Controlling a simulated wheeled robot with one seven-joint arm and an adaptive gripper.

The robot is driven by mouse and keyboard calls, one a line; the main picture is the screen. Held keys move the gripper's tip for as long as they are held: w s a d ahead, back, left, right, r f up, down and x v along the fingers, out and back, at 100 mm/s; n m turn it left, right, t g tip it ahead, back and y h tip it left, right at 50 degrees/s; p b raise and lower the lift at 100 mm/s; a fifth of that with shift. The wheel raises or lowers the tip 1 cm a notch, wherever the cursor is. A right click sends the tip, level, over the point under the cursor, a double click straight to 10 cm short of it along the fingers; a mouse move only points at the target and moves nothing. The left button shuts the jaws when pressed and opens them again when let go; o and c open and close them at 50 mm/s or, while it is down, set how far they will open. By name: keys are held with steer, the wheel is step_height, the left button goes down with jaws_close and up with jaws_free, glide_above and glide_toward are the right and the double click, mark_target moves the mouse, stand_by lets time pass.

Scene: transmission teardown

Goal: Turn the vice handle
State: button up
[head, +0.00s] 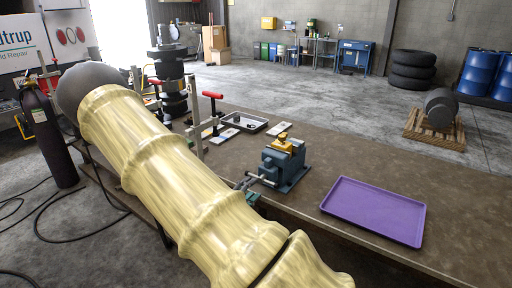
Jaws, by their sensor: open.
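The vice (288,168) is blue-grey and stands on the bench near the middle of the head view, with a yellow part (284,144) at its top. Its handle (263,180) is a thin metal bar at the left end of the vice. My gripper (246,188) shows only as small dark greenish finger ends just left of the handle, open. My large gold arm link hides the rest of it. I cannot tell whether the fingers touch the bar or are only beside it.
A purple tray (350,206) lies on the bench (440,188) right of the vice. A grey tray (258,119) with small parts lies behind it. A red-handled tool (213,96) stands behind my arm. The bench between vice and purple tray is clear.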

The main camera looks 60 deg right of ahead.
steer(key=a, duration=0.6)
steer(key=shift+a, duration=0.4)
steer(key=shift+s, duration=0.1)
steer(key=s+a+f+t+y+b, duration=0.1)
steer(key=s+a+f+y, duration=0.15)
steer(key=a+f, duration=0.4)
steer(key=s+a+f+t+y, duration=0.1)
steer(key=a+f+t+y, duration=0.2)
steer(key=f, duration=0.7)
steer(key=s+a+f+y+b, duration=0.1)
steer(key=a+f+y, duration=0.35)
steer(key=f, duration=0.45)
steer(key=s+a+f+m+g+y, duration=0.1)
steer(key=s+a+f+y, duration=0.3)
steer(key=s+a, duration=0.4)
steer(key=s+a+f+m+g+y+b, duration=0.1)
steer(key=s+a+f+g+y, duration=0.2)
steer(key=s+a, duration=0.6)
steer(key=a+f+y, duration=0.1)
steer(key=a+f, duration=0.1)
steer(key=a, duration=0.1)
steer(key=shift+s+f+m, duration=0.15)
steer(key=shift+f+m, duration=0.1)
steer(key=shift+m, duration=0.15)
steer(key=shift+a, duration=0.1)
